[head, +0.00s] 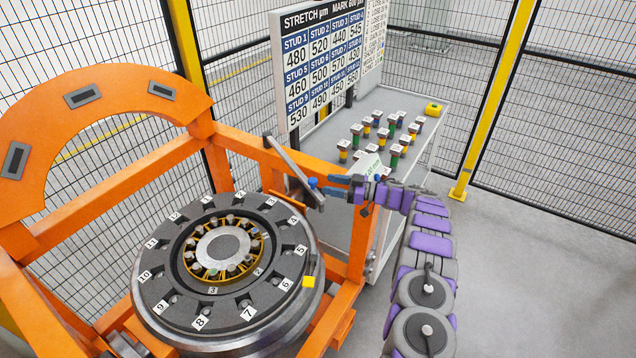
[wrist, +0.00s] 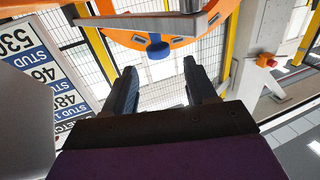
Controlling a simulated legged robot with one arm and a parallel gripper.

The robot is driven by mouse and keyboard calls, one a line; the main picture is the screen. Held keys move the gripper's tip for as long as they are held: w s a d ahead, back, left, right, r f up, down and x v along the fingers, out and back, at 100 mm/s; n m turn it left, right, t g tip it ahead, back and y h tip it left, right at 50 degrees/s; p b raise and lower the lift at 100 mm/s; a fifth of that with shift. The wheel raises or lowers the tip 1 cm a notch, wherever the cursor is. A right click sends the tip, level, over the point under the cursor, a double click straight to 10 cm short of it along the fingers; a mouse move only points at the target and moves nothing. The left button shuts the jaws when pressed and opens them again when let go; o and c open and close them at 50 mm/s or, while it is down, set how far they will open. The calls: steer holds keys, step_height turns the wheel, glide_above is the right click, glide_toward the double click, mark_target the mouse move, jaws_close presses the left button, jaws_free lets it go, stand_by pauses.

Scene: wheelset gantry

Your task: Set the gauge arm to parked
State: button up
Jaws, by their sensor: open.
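The gauge arm is a grey bar (head: 292,168) that slants down to the right beside the wheelset's right edge. A blue knob (head: 313,182) is on its lower part. In the wrist view the gauge arm (wrist: 130,21) crosses the top, with its blue knob (wrist: 158,48) hanging from it. My gripper (head: 332,184) is just right of the knob. In the wrist view my gripper (wrist: 161,80) is open and empty, and the knob lies ahead of the gap between its fingers. The knob looks apart from both fingers. No parked mark is readable.
A stretch board (head: 300,85) stands behind. A grey table (head: 385,108) holds several coloured studs. Open floor (head: 520,270) lies at the right.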

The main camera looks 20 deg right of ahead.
steer(key=v, duration=0.9)
steer(key=shift+s+d, duration=0.2)
steer(key=shift+d, duration=0.1)
steer(key=shift+c, duration=0.2)
